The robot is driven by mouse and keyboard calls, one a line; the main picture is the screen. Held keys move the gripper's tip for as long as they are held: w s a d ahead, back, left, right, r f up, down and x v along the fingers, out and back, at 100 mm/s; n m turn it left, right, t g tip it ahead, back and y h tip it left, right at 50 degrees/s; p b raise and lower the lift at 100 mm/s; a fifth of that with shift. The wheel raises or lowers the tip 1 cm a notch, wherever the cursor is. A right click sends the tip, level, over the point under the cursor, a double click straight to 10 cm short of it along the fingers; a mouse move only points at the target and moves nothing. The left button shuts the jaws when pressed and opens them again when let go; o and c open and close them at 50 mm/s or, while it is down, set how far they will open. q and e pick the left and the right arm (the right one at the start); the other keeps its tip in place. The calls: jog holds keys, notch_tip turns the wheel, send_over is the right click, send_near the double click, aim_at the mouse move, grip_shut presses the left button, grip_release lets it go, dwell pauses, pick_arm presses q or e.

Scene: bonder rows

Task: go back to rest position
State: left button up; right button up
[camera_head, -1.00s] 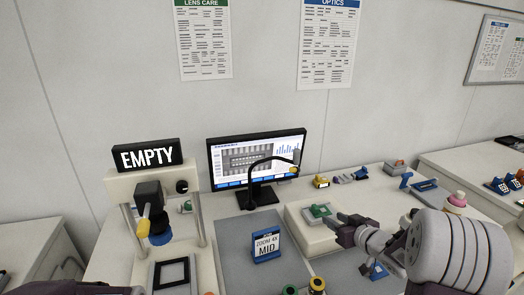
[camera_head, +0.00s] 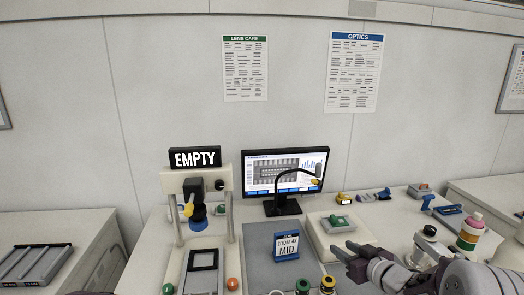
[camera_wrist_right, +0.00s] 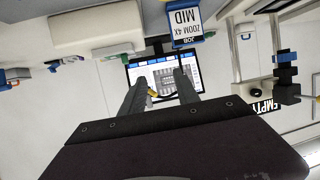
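My right gripper (camera_head: 342,250) reaches in from the lower right in the head view, over the bench in front of the green part on its white block. In the right wrist view my right gripper (camera_wrist_right: 158,92) has its two dark fingers apart with nothing between them; the monitor (camera_wrist_right: 165,75) shows beyond, upside down. My left gripper does not show clearly; only a dark sliver lies at the bottom left edge of the head view.
The bench holds a microscope stand (camera_head: 195,220) under an EMPTY sign (camera_head: 195,157), a monitor (camera_head: 285,172) with a black lamp, a ZOOM 4X MID sign (camera_head: 287,246), a white block with a green part (camera_head: 340,222), and stacked coloured rings (camera_head: 469,232). A tray (camera_head: 35,265) lies on the left bench.

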jog(key=s+a+r, duration=0.1)
jog(key=a, duration=0.4)
jog(key=s+f+m+g+h, duration=0.1)
jog(key=s+f+g, duration=0.3)
jog(key=s, duration=0.4)
jog(key=s+f+m+g+h+p, duration=0.1)
jog(key=s+f+g, duration=0.3)
jog(key=s, duration=0.4)
jog(key=s+f+m+g+h, duration=0.1)
jog(key=s+f+g, duration=0.3)
jog(key=s, duration=0.4)
jog(key=shift+s+a+f+m+h+p, duration=0.2)
jog(key=shift+a+f+m+h+p, duration=0.15)
jog(key=shift+f, duration=0.4)
